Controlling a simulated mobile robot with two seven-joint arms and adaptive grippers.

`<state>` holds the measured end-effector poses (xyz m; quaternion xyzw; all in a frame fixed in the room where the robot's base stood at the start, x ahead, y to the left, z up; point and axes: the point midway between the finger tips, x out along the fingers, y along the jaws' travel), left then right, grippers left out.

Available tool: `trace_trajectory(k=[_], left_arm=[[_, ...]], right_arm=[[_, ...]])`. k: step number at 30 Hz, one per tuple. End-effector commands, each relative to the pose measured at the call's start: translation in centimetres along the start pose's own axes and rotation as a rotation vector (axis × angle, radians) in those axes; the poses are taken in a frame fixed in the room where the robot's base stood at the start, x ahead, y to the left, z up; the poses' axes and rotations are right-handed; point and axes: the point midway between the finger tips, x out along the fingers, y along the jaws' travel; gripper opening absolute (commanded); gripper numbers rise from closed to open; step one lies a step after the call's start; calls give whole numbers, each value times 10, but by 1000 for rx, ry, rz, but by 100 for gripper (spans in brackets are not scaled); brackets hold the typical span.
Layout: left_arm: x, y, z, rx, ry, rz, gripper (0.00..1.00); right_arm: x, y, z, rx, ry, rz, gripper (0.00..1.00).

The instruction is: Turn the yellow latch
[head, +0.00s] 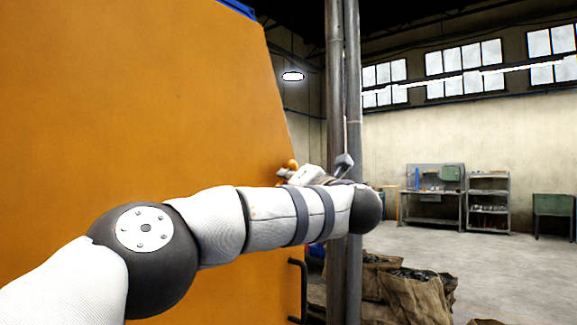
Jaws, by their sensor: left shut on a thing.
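The yellow latch (292,164) shows as a small yellow-orange knob at the right edge of the large orange machine panel (150,100). My left arm reaches across the panel and bends back at the wrist. My left gripper (284,174) is at the latch, small and partly hidden behind my forearm. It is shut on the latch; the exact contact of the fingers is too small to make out. My right gripper is out of view.
Grey vertical pipes (353,90) stand just right of the panel, close behind my wrist. A dark handle (303,290) is low on the panel's edge. Filled sacks (410,296) lie on the floor. A workbench (433,190) and shelves (488,200) stand at the far wall, with open floor before them.

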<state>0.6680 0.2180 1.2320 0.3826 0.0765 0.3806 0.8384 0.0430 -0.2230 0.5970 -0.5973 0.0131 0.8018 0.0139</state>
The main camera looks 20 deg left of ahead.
Motion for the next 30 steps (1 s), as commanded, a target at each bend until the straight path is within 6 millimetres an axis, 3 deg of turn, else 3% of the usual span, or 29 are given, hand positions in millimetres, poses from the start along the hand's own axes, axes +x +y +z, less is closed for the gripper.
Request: trace_trajectory(k=[7,18,30], left_arm=[[2,-22,-2,206,41,-95,0],[3,-51,-16,491,105,-227,0],[0,-63,-28,669,144,-307,0]], right_arm=[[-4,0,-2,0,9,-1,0],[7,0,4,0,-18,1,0],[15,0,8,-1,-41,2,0]])
